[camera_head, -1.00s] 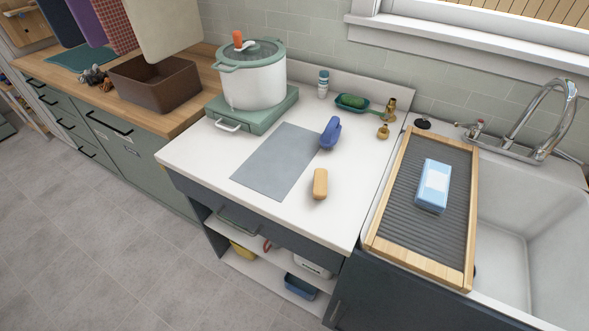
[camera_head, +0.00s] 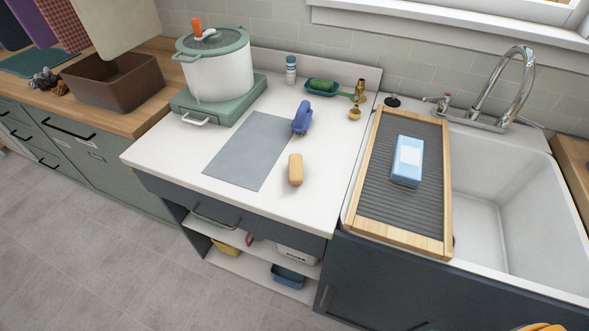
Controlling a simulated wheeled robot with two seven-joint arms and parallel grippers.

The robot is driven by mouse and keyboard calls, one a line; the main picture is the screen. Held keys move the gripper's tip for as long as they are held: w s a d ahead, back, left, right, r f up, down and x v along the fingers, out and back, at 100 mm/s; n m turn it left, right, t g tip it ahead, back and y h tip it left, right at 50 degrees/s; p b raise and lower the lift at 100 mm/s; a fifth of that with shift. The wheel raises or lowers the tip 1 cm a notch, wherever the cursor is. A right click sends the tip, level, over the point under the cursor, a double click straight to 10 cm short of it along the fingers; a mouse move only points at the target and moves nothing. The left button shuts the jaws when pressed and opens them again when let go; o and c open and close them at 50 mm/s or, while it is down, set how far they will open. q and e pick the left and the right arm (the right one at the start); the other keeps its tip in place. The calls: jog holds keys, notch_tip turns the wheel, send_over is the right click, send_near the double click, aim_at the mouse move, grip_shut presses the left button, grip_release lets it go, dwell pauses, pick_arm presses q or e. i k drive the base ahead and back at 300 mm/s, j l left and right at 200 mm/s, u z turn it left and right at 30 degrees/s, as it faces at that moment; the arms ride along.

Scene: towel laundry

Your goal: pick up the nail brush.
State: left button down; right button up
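A small tan, rounded block (camera_head: 295,169) lies on the white counter, right of a grey mat. It looks like a wooden nail brush, but no bristles show from here. A blue, handled object (camera_head: 302,117) stands at the mat's upper right edge; it may also be a brush, and its underside is hidden.
The grey mat (camera_head: 249,150) lies flat on the counter. A white pot (camera_head: 217,75) stands on a green stove behind it. The counter's front is clear.

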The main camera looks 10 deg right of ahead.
aim_at(296, 168)
jog(key=i+j+z, duration=0.2)
jog(key=j+z, duration=0.25)
jog(key=j, duration=0.3)
jog(key=i+j+z, duration=0.15)
jog(key=j+z, duration=0.25)
jog(key=j, duration=0.35)
jog(key=j+z, duration=0.45)
jog(key=j, duration=0.3)
